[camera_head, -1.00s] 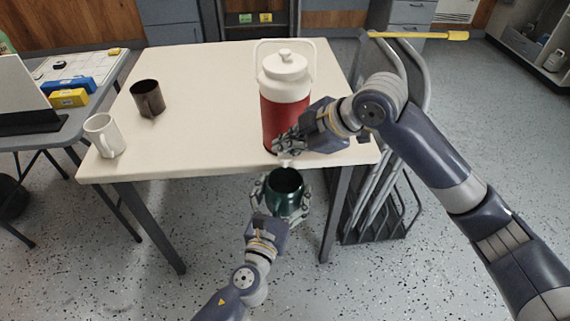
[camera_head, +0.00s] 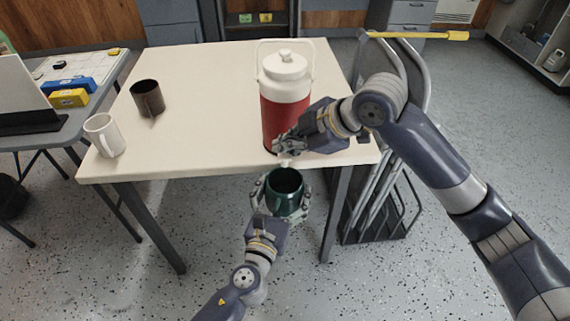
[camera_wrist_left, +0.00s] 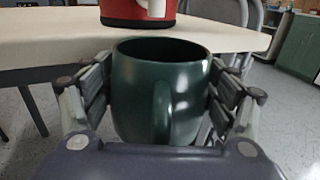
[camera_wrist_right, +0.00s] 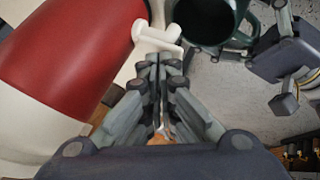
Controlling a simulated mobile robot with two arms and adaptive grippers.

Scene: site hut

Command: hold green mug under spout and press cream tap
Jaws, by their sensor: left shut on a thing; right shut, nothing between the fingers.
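The green mug (camera_head: 285,194) is upright in my left gripper (camera_head: 281,200), whose fingers are shut on its sides, just off the table's front edge. It fills the left wrist view (camera_wrist_left: 162,95), handle toward the camera. The red and white jug (camera_head: 285,105) stands at the table's front edge. Its cream tap (camera_wrist_right: 158,38) shows in the right wrist view and sticks out near the mug's opening. My right gripper (camera_head: 288,147) is shut and empty, its fingertips at the tap in front of the jug. Whether they touch the tap I cannot tell. The inside of the mug looks dark.
A brown mug (camera_head: 147,98) and a white mug (camera_head: 104,135) stand on the left of the table (camera_head: 210,110). A side table with a laptop (camera_head: 25,100) is at far left. Folded chairs (camera_head: 385,190) lean at the table's right side.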

